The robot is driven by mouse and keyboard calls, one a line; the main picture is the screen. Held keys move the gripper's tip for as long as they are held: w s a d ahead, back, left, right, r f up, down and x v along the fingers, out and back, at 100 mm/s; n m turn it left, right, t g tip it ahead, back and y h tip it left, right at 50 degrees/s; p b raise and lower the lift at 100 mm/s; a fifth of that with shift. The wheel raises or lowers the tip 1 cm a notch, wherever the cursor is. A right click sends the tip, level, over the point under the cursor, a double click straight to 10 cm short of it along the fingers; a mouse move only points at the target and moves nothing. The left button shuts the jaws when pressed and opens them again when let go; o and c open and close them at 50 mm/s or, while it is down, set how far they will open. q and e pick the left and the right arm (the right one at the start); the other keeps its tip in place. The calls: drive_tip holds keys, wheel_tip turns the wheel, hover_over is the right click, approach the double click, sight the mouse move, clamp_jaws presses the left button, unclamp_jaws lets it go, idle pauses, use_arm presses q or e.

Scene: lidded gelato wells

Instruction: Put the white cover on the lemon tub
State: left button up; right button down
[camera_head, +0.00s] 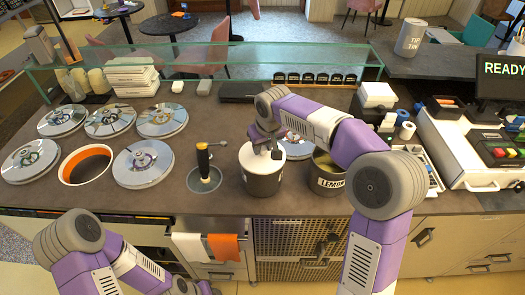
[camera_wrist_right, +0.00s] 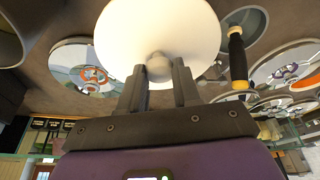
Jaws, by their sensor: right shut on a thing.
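The white cover (camera_head: 250,158) is a round disc with a knob, level at the top of a dark tub (camera_head: 263,184) left of the lemon tub. I cannot tell whether it rests on that tub or is held just above it. My right gripper (camera_head: 268,147) is shut on the cover's knob, which also shows in the right wrist view (camera_wrist_right: 159,70). The lemon tub (camera_head: 330,183), labelled LEMON, stands just right of the cover, open with yellowish contents, partly hidden by my right forearm. My left arm shows at bottom left; its gripper is out of frame.
A black-and-yellow handled scoop (camera_head: 203,158) stands in a small well left of the cover. Several metal lids (camera_head: 143,162) and an orange-rimmed open well (camera_head: 88,163) fill the left counter. A glass screen (camera_head: 200,62) runs along the back. A till (camera_head: 500,125) stands right.

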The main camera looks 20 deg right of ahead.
sight(265, 149)
wheel_tip(265, 149, up, 10)
drive_tip(key=p, duration=0.2)
drive_tip(key=s+d+m+h+p, duration=0.1)
drive_tip(key=s+d+m+p, duration=0.2)
drive_tip(key=d, duration=0.7)
drive_tip(key=s+d+m+h+p, duration=0.1)
drive_tip(key=s+d+m+p, duration=0.2)
drive_tip(key=d+m, duration=0.3)
drive_tip(key=d+p, duration=0.1)
drive_tip(key=d, duration=0.4)
drive_tip(key=shift+d+m+g+h+p, duration=0.2)
drive_tip(key=shift+m+g+h+p, duration=0.1)
drive_tip(key=shift+g+h+p, duration=0.1)
wheel_tip(265, 149, down, 8)
drive_tip(key=b, duration=0.6)
drive_tip(key=shift+f+b, duration=1.05)
drive_tip(key=shift+b, duration=0.1)
drive_tip(key=c, duration=1.1)
unclamp_jaws()
